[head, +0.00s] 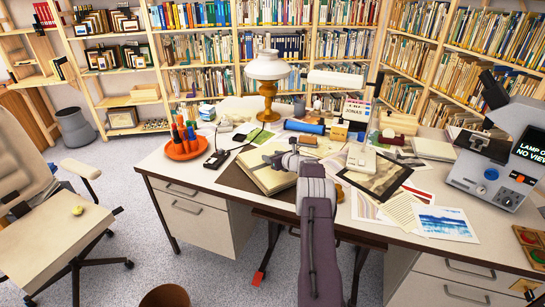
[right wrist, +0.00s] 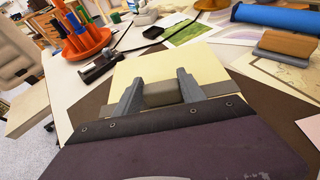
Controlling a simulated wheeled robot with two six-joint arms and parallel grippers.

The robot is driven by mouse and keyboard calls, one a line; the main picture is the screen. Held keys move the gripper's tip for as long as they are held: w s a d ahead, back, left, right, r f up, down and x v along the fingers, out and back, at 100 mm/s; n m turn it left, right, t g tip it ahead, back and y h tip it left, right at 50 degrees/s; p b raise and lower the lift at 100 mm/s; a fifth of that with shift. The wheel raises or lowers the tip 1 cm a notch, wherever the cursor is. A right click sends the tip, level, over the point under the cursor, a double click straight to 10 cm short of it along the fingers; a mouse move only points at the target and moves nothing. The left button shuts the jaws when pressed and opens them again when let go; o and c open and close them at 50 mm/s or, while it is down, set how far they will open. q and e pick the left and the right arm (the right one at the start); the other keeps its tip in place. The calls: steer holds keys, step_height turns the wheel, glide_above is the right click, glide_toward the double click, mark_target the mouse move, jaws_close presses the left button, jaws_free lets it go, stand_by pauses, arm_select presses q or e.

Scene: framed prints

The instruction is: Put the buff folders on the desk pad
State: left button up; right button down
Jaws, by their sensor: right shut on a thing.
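The buff folders (head: 262,175) show as a pale cream stack over the dark brown desk pad (head: 233,180). In the right wrist view the folders (right wrist: 165,68) fill the middle, and the brown pad (right wrist: 262,92) shows beside them. My right gripper (head: 285,160) is at the folders' right side. In the right wrist view its two fingers (right wrist: 158,92) stand on either side of a grey-brown block at the folders' near edge, shut on it. The block appears to belong to the folders. I cannot tell whether the folders touch the pad. My left gripper is not in view.
An orange tray of pens (head: 183,147) and a black device (head: 216,159) stand left of the pad. A lamp (head: 267,85) and a blue roll (head: 304,127) stand behind. Prints (head: 445,222), a dark photo (head: 376,176) and a grey machine (head: 497,165) crowd the right.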

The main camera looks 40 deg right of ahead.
steer(key=shift+f+b, duration=0.3)
steer(key=shift+b, duration=0.15)
stand_by(0.3)
steer(key=c, duration=0.6)
jaws_free()
steer(key=shift+f, duration=0.2)
steer(key=v, duration=0.9)
steer(key=shift+s+r+b, duration=0.1)
steer(key=shift+r+b, duration=0.1)
steer(key=shift+b, duration=0.15)
steer(key=shift+a, duration=0.1)
